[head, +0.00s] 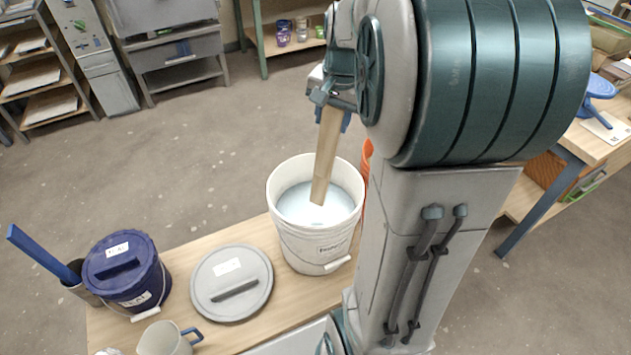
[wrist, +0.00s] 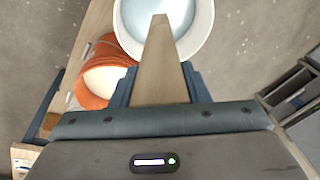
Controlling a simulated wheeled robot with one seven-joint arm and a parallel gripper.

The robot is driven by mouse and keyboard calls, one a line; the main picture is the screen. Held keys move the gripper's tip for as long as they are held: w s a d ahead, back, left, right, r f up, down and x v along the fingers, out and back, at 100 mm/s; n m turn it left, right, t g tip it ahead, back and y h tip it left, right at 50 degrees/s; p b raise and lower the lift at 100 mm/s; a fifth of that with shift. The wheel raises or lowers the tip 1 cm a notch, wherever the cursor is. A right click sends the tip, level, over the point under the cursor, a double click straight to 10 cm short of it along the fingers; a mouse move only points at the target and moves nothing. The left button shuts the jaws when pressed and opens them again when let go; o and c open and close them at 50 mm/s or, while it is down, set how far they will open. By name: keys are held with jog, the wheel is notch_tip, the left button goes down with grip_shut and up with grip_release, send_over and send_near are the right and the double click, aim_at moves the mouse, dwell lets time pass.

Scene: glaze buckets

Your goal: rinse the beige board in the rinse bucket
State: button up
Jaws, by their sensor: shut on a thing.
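My gripper (head: 338,110) is shut on the upper end of the beige board (head: 326,155). The board hangs down, slightly tilted, over the white bucket (head: 301,240), which has a label on its side and pale bluish-white liquid (head: 296,207) inside. In the head view the board's lower end overlaps the liquid; I cannot tell whether it touches the surface. The wrist view shows the board (wrist: 160,70) between my gripper's fingers (wrist: 160,85), its far end over the liquid in the white bucket (wrist: 205,40).
An orange bucket (wrist: 97,68) with pale contents stands beside the white one. A grey lid (head: 231,283), a closed dark blue bucket (head: 127,272) and a mug (head: 166,339) are on the wooden table (head: 185,252). Shelves and a cabinet (head: 165,35) stand at the back.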

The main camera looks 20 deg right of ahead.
jog(key=shift+p+v, duration=2.9)
jog(key=shift+v, duration=1.5)
jog(key=p+v, duration=0.2)
jog(key=w+p+v, duration=0.1)
jog(key=v, duration=0.2)
jog(key=shift+w+p, duration=0.1)
jog(key=shift+p, duration=0.25)
